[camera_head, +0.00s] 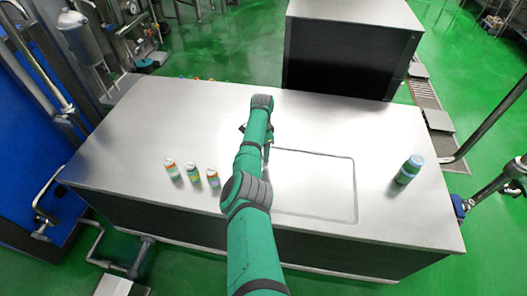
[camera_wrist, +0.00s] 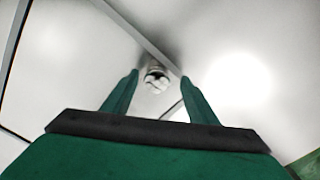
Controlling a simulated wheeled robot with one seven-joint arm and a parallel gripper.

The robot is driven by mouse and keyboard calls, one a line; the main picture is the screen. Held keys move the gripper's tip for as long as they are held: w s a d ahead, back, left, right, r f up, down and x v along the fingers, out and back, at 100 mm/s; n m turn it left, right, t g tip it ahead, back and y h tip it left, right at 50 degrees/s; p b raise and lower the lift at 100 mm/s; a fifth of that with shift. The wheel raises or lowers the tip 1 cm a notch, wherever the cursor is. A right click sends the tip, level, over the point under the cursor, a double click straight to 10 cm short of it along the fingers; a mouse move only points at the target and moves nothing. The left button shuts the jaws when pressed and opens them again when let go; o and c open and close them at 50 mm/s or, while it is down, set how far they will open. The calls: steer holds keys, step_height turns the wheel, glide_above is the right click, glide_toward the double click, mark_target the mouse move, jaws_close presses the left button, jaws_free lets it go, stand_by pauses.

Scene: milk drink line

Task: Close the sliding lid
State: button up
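A rectangular outline with rounded corners, the sliding lid area (camera_head: 315,185), lies flush in the steel counter top, right of my arm. My arm hides its left side, and I cannot tell how far the lid is open. In the wrist view a small round metal knob (camera_wrist: 157,80) stands on a pale flat panel (camera_wrist: 80,70), beside a straight raised edge. My gripper (camera_wrist: 159,77) points down at the knob. Its two green fingers are apart, with the knob showing between their tips and gaps on both sides. In the head view my gripper (camera_head: 267,150) is largely hidden by the arm.
A dark-fronted steel box (camera_head: 345,50) is behind the counter. The counter's back left is clear.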

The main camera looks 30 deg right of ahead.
steer(key=shift+s+d, duration=0.1)
steer(key=shift+r, duration=0.2)
step_height(320, 180, up, 10)
steer(key=shift+r, duration=0.15)
stand_by(0.3)
